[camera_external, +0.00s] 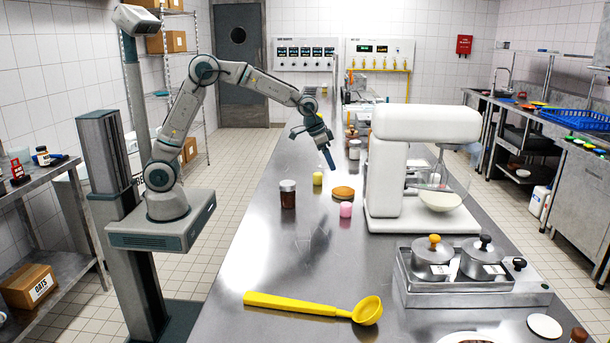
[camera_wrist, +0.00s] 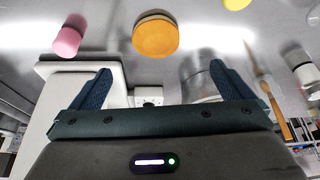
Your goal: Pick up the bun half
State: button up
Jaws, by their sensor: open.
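The bun half (camera_external: 343,192) is a round, orange-brown piece lying on the steel table, left of the white mixer. In the wrist view the bun half (camera_wrist: 155,37) shows near the top centre, beyond my fingertips. My gripper (camera_external: 328,160) hangs above the table, a little above and left of the bun half in the outside view. In the wrist view my gripper (camera_wrist: 162,80) has its two blue fingers wide apart with nothing between them. The gripper and the bun half are apart.
A pink cup (camera_external: 346,210) stands close in front of the bun half. A yellow cup (camera_external: 318,178) and a dark jar (camera_external: 288,194) stand to its left. The white mixer (camera_external: 392,170) is close on the right. A yellow ladle (camera_external: 300,303) lies nearer the camera. The table between is clear.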

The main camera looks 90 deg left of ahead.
jog(key=p, duration=0.1)
send_over(342, 188)
jog(key=s, duration=0.3)
notch_tip(342, 188, down, 7)
jog(key=shift+w+d+r, duration=0.1)
jog(key=shift+w, duration=0.05)
jog(key=x, duration=0.1)
jog(key=p+x, duration=0.1)
jog(key=x, duration=0.2)
jog(key=shift+w+d+p, duration=0.2)
jog(key=shift+d+p, duration=0.1)
jog(key=shift+p, duration=0.05)
jog(key=shift+w+f, duration=0.2)
jog(key=shift+f, duration=0.35)
jog(key=shift+c, duration=0.3)
jog(key=c, duration=0.9)
